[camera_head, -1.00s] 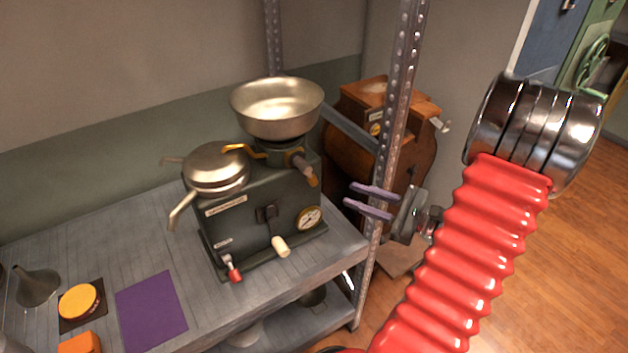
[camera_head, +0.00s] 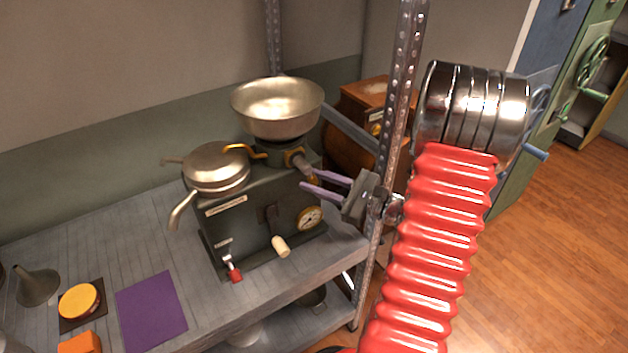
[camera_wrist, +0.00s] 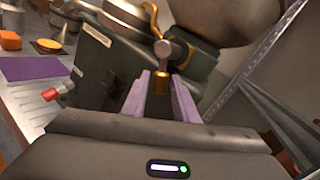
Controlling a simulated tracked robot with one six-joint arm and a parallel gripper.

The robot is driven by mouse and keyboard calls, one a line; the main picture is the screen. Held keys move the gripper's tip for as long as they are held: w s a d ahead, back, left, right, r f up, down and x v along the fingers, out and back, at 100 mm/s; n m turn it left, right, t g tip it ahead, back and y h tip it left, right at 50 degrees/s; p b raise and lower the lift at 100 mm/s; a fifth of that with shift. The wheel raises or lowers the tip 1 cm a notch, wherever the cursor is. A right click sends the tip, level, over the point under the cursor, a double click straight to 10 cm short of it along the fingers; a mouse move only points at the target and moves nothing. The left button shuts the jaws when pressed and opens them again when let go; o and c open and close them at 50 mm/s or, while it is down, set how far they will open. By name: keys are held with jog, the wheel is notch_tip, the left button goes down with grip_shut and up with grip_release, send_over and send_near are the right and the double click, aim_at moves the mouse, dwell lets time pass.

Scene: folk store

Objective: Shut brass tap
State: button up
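The brass tap (camera_head: 299,161) sticks out from the right side of a dark green machine (camera_head: 265,205), just below a wide metal bowl (camera_head: 277,108). Its grey knuckle and brass-coloured end also show in the wrist view (camera_wrist: 160,83). My gripper (camera_head: 306,180) has pale purple fingers and reaches in from the right. Its fingers are apart, and in the wrist view the brass end appears between their tips. Contact with either finger cannot be made out. In the head view the fingers partly cover the tap's lower end.
A perforated steel post (camera_head: 397,100) stands close to my wrist. A lidded pan (camera_head: 216,170), a gauge (camera_head: 311,217), a cream knob (camera_head: 280,246) and a red-tipped lever (camera_head: 234,272) are on the machine. A wooden device (camera_head: 372,92) stands behind the post. A purple mat (camera_head: 150,310) lies at front left.

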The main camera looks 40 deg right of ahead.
jog(key=shift+w+a, duration=0.2)
jog(key=shift+w, duration=0.2)
grip_shut()
